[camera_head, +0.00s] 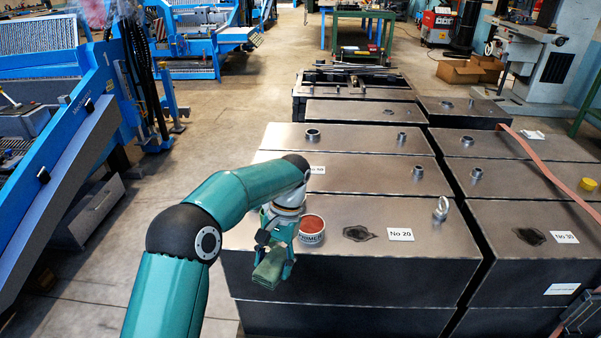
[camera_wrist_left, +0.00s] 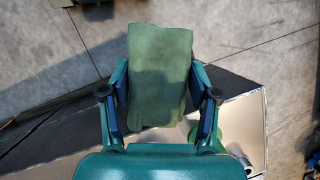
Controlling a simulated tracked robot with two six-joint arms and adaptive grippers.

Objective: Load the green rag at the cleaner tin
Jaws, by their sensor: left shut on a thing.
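My left gripper (camera_head: 271,262) is shut on the green rag (camera_head: 268,272), at the front left edge of the near metal block. In the left wrist view the rag (camera_wrist_left: 160,75) is a folded, dull green piece between the two fingers of the left gripper (camera_wrist_left: 160,100). A small round tin (camera_head: 312,236) with reddish-brown contents stands on the block top, just right of the gripper. Its white label seems to read "PRIMER". I cannot make out a tin marked as cleaner. I do not see my right gripper clearly.
The dark metal block (camera_head: 375,212) has a ragged dark hole (camera_head: 360,233), a "No 20" label (camera_head: 400,234) and a ring bolt (camera_head: 441,208). A yellow cap (camera_head: 588,184) and an orange strap (camera_head: 545,170) lie on the right block. Blue machinery (camera_head: 80,130) stands at left.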

